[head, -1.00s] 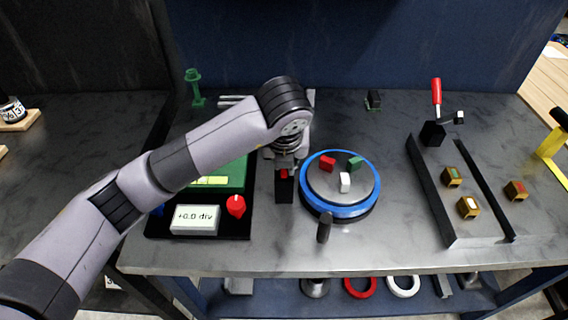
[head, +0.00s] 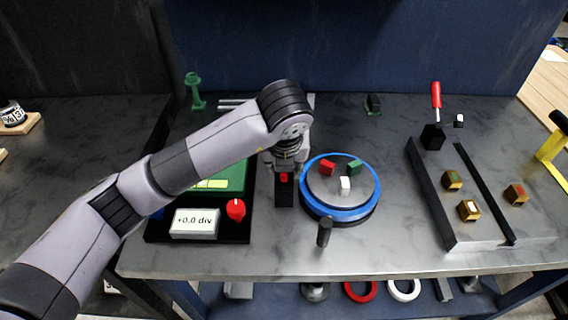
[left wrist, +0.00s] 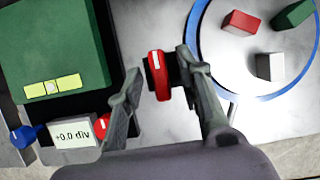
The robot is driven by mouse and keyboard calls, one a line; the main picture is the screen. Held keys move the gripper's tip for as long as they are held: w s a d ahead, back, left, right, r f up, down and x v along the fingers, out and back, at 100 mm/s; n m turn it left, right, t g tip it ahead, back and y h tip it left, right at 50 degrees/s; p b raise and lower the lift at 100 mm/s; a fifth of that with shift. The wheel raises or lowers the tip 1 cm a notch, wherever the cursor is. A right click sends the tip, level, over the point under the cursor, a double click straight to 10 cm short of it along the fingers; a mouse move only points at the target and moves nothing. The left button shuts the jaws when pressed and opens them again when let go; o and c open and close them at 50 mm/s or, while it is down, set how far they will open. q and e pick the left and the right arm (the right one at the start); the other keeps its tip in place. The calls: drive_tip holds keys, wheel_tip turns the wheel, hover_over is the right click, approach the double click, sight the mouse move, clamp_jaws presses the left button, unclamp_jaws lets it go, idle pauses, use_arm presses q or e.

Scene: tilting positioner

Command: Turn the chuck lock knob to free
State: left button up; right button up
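A red knob (head: 284,177) with a white mark sits on a black block (head: 284,194) just left of the round chuck (head: 330,205). In the left wrist view the knob (left wrist: 159,75) lies between the two fingers of my left gripper (left wrist: 160,62), with a gap on each side. The white mark is at the knob's far end. My left gripper (head: 285,168) is open, over the knob in the head view. The chuck has a blue rim and carries red, green and white jaws. My right gripper is in neither view.
Left of the knob are a green box (head: 228,178), a display (head: 195,222) reading "+0.0 div" and another red knob (head: 236,208). A black handle (head: 324,232) stands at the chuck's front. Black rails (head: 436,200) and small brown blocks (head: 468,209) are at right.

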use_arm(q)
drive_tip(key=shift+r, duration=0.1)
drive_tip(key=v, duration=1.1)
drive_tip(key=shift+s+r, duration=0.25)
drive_tip(key=shift+r, duration=0.1)
